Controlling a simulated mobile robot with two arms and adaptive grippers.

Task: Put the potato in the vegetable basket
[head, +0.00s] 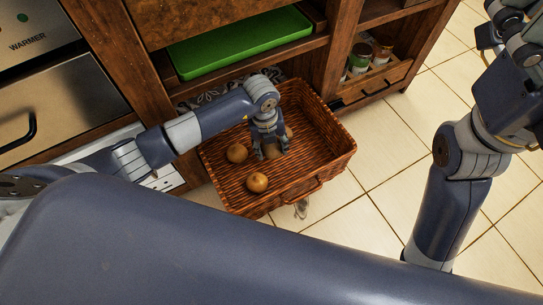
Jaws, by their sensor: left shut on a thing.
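The vegetable basket (333,151) is a reddish-brown wicker basket on the floor in front of the shelving. My left gripper (270,151) points down inside it, shut on a brown potato (272,152) that its fingers mostly hide. The potato is low in the basket; whether it touches the bottom I cannot tell. Two round brown vegetables, one at the left (237,153) and one nearer the front (257,182), lie in the basket. My right arm is raised at the right edge; its gripper (489,36) is partly cut off and its fingers are unclear.
A green tray (240,45) lies on the shelf behind the basket. Jars (360,58) stand in a lower compartment to the right. A warmer drawer (55,95) is at the left. The tiled floor (390,150) right of the basket is clear.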

